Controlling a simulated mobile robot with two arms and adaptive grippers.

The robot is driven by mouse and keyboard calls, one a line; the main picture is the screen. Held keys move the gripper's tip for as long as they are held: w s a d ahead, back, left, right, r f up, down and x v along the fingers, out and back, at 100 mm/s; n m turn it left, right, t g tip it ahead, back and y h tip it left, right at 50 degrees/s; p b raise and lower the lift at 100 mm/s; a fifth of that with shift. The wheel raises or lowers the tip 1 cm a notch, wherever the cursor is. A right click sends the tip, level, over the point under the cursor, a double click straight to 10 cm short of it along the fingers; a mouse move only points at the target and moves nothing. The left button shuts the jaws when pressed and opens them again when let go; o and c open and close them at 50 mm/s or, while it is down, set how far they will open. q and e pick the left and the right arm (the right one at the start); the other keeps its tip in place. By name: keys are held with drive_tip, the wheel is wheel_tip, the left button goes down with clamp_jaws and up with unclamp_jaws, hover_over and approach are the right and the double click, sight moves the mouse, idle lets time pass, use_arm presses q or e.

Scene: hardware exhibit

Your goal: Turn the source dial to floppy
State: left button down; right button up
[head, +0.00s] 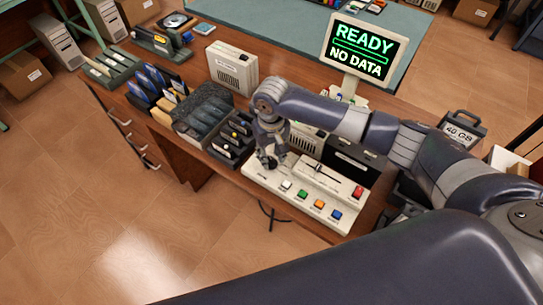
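A cream control panel (290,192) lies on the wooden desk, with a slider and white, green, orange, blue and red buttons. A dark round dial (267,163) sits at its left end, partly hidden by my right gripper (270,152). The gripper points down at the dial with its fingertips at or just above it. I cannot tell whether the fingers touch or grip it. The dial's labels are too small to read. A monitor (364,50) behind shows READY and NO DATA in green. My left gripper is not in view.
Left of the panel stand a dark box of disks (204,112) and a small dark rack (231,142). A beige drive (232,67) is behind, and a black box (350,162) adjoins the panel's back right. Open floor (110,215) lies in front.

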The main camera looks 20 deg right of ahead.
sight(272, 160)
wheel_tip(272, 160, up, 11)
drive_tip(key=shift+f, duration=0.2)
idle(0.6)
